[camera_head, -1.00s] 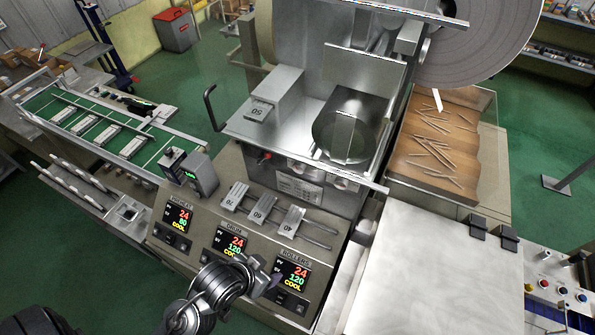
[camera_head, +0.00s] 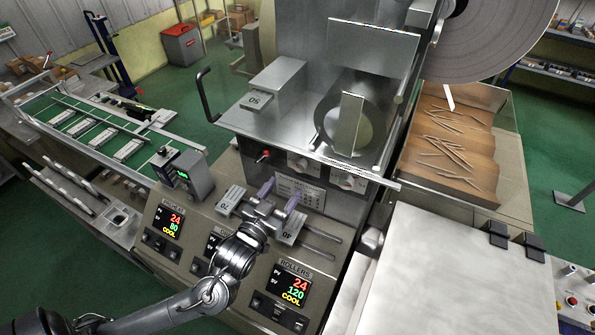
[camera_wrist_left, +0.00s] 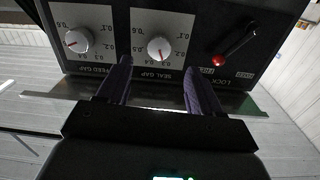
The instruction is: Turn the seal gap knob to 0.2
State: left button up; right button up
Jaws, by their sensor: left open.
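The seal gap knob (camera_wrist_left: 160,48) is a round white knob on a pale numbered dial, upside down in the left wrist view. In the head view its dial (camera_head: 302,163) is partly visible under the metal shelf. The exact setting is too small to read surely. My left gripper (camera_head: 280,191) is open, its purple fingers pointing toward the knob panel. In the left wrist view the fingers (camera_wrist_left: 158,85) stand apart, one to each side of the knob's line and short of it. Nothing is between them. My right gripper is out of view.
The feed gap knob (camera_wrist_left: 78,41) and a red-tipped lock lever (camera_wrist_left: 220,60) flank the seal gap knob. The metal shelf (camera_head: 270,125) overhangs the panel.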

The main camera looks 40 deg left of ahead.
aim_at(298, 169)
pick_arm(q)
jog(key=p+x, duration=0.1)
jog(key=x, duration=0.7)
jog(key=shift+w+p, duration=0.1)
jog(key=shift+p, duration=0.25)
jog(key=c, duration=1.1)
